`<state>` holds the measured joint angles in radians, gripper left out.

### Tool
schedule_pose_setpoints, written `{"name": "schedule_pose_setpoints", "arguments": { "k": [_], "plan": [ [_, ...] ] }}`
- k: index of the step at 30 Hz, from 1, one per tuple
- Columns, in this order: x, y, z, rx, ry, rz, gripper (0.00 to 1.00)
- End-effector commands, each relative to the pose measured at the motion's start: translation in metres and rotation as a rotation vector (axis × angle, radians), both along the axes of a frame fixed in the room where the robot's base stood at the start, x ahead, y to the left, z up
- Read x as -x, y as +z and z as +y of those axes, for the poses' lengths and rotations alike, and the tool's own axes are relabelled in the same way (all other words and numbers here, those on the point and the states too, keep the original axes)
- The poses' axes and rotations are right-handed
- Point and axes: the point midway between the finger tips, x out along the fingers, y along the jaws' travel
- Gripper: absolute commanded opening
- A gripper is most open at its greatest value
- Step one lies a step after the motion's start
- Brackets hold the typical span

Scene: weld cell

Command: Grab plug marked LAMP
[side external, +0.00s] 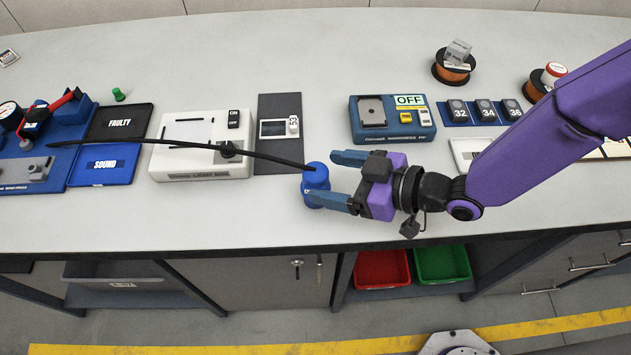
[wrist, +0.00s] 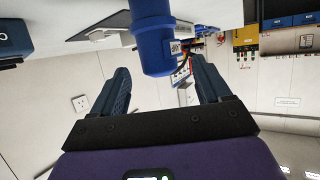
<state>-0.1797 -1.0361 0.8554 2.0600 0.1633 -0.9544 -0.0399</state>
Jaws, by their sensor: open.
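A blue cylindrical plug (side external: 316,188) stands on the worktop with a black cable (side external: 270,157) running left from its top. A small white label shows on its side, but I cannot read it. My gripper (side external: 333,178) is open, reaching in from the right, with its two blue fingers pointing at the plug. The lower finger's tip overlaps the plug's base in the side view; I cannot tell if they touch. In the wrist view the plug (wrist: 152,40) is ahead, between and beyond the fingers (wrist: 160,75), with nothing gripped.
A white box with ON/OFF switches (side external: 200,150) stands left of the plug, beside a dark panel (side external: 280,135). A blue meter marked OFF (side external: 385,133) sits behind my gripper. FAULTY and SOUND trays (side external: 128,163) lie at left. The worktop's front edge (side external: 250,238) is close.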

Motion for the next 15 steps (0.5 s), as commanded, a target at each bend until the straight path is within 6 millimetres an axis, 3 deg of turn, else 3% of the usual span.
{"name": "schedule_pose_setpoints", "arguments": {
  "k": [8, 15],
  "plan": [
    [-0.006, -0.007, 0.012, 0.001, 0.001, 0.001, 0.77],
    [-0.018, -0.027, 0.032, 0.0, 0.0, 0.0, 0.77]
  ]
}}
